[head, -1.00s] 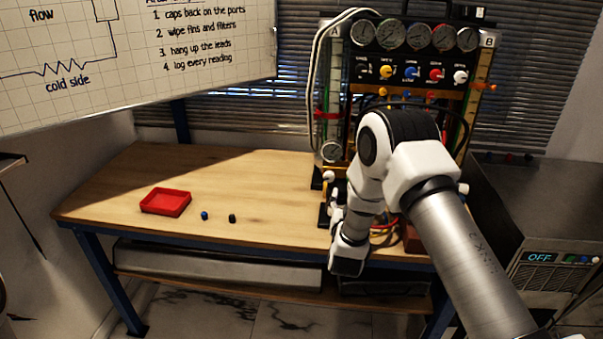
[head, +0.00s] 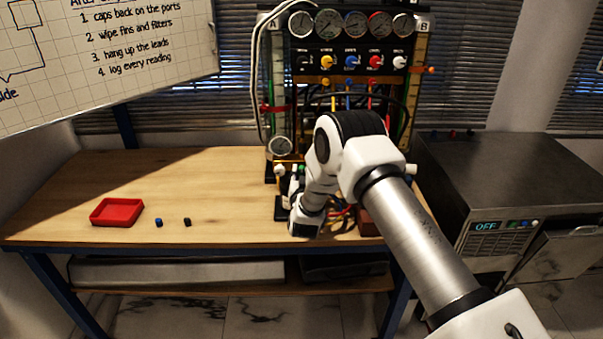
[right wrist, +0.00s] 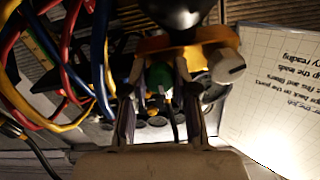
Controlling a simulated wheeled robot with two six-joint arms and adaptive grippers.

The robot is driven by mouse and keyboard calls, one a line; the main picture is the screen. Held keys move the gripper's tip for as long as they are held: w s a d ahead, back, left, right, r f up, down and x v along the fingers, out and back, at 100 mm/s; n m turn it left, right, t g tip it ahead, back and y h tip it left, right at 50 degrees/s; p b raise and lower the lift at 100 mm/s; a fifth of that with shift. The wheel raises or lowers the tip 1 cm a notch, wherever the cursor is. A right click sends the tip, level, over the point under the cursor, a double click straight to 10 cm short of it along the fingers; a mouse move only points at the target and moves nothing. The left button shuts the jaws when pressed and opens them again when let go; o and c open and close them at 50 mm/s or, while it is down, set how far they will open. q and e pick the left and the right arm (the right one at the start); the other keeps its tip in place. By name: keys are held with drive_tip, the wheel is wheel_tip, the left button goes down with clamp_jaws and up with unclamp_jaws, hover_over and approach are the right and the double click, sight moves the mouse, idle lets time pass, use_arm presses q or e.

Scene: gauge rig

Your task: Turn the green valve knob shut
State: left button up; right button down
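The green valve knob (right wrist: 158,78) shows in the right wrist view, between the two fingers of my right gripper (right wrist: 159,80). The fingers stand apart, one on each side of it, and I see no clear contact. In the head view, my right gripper (head: 294,184) is at the lower left of the gauge rig (head: 340,88), mostly hidden by my own wrist. The green knob is hidden there. My left gripper is not in view.
A white knob (right wrist: 228,66) sits just right of the fingers. Red, blue and yellow hoses (right wrist: 70,60) hang close on the left. A red tray (head: 117,212), a blue cap (head: 158,222) and a black cap (head: 187,222) lie on the open left part of the table (head: 190,180).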

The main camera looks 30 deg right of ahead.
drive_tip(key=shift+f+m+b, duration=0.2)
drive_tip(key=shift+m+b, duration=0.5)
drive_tip(key=shift+b, duration=0.4)
drive_tip(key=m+b, duration=1.4)
drive_tip(key=b, duration=0.5)
drive_tip(key=shift+m, duration=0.3)
drive_tip(key=shift+r+m+b, duration=0.2)
drive_tip(key=shift+m+b, duration=0.8)
drive_tip(key=shift+b, duration=0.35)
drive_tip(key=c, duration=0.9)
unclamp_jaws()
